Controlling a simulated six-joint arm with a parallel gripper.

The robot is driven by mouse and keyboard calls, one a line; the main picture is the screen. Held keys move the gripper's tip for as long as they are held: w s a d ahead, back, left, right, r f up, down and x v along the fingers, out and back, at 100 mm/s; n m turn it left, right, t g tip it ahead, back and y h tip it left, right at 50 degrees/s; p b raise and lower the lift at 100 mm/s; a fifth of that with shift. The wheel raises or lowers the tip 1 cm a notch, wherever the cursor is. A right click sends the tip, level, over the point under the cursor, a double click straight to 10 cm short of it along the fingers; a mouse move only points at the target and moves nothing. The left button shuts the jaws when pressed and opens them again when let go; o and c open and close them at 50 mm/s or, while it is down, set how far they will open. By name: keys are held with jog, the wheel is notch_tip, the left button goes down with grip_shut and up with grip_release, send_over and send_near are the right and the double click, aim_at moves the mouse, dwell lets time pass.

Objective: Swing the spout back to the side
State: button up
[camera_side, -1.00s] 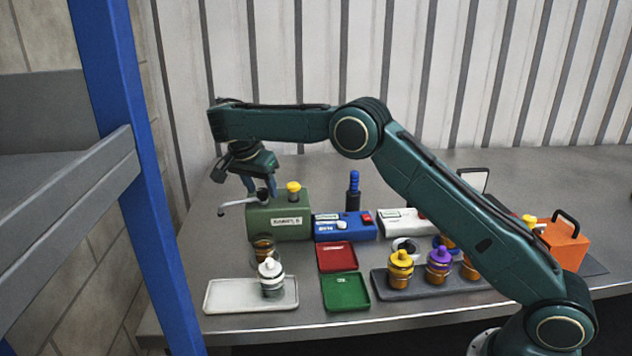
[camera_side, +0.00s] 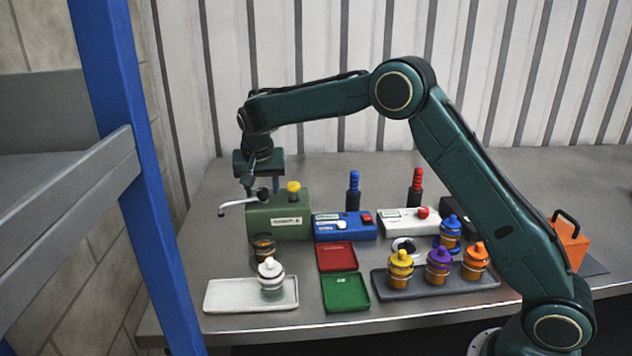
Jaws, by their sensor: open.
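The spout (camera_side: 238,205) is a thin pale metal tube on the green sample box (camera_side: 281,222). It sticks out to the left of the box, its end bent down, with a black knob (camera_side: 262,194) at its inner end. My gripper (camera_side: 262,184) is open, just above and behind the knob at the box's left top. One finger is close to the knob; I cannot tell if they touch. A yellow cap (camera_side: 294,187) stands on the box top. A dark glass jar (camera_side: 263,247) stands in front of the box, to the right of the spout's end.
A white tray (camera_side: 222,296) holds a white-capped jar (camera_side: 270,278). Red (camera_side: 337,257) and green (camera_side: 346,292) trays lie to its right. Blue (camera_side: 345,228) and white (camera_side: 408,221) boxes stand right of the green box. A dark tray (camera_side: 436,289) holds several capped jars.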

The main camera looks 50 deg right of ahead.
jog(key=n, duration=0.2)
jog(key=n+y, duration=0.1)
jog(key=n, duration=0.1)
jog(key=shift+s+d+t, duration=0.1)
jog(key=shift+d+t, duration=0.1)
jog(key=shift+t, duration=0.2)
jog(key=n+y, duration=0.2)
jog(key=n, duration=0.2)
jog(key=shift+d+n, duration=0.1)
jog(key=shift+n, duration=0.3)
jog(key=s+v, duration=0.1)
jog(key=v, duration=1.3)
jog(key=s+a+r, duration=0.1)
jog(key=s, duration=0.9)
jog(key=s+a+r+t, duration=0.1)
jog(key=s+r, duration=0.1)
jog(key=s, duration=0.9)
jog(key=shift+r, duration=0.25)
